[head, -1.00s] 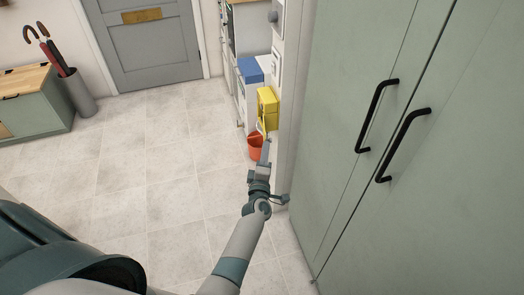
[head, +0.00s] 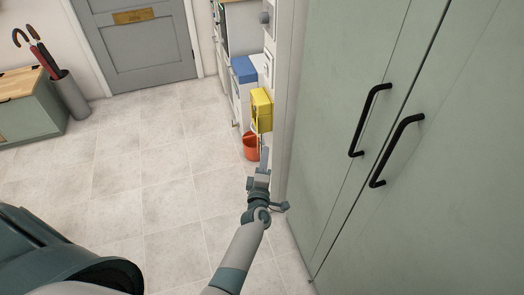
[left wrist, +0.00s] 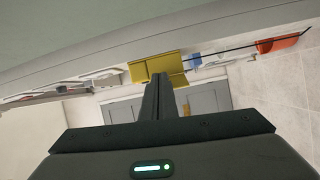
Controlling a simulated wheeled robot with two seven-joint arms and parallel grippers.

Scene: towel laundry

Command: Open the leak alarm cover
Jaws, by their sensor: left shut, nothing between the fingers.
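A yellow box (head: 261,108) is fixed low on the wall edge left of the tall green cabinet; it looks like the leak alarm with its cover. In the left wrist view the yellow box (left wrist: 158,66) shows two yellow faces meeting at an angle beyond my fingers. I cannot tell whether the cover is open. My left gripper (head: 264,153) is shut and empty, just below the box in the head view, with a small gap showing there. In the left wrist view its fingers (left wrist: 157,85) overlap the box's lower edge; contact is unclear. My right gripper is not in view.
The tall green cabinet (head: 350,190) with two black handles stands close on the right. A red bucket (head: 251,147) is by the wall near my left gripper. A blue-topped white unit (head: 244,70) stands behind. The tiled floor (head: 150,170) to the left is clear.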

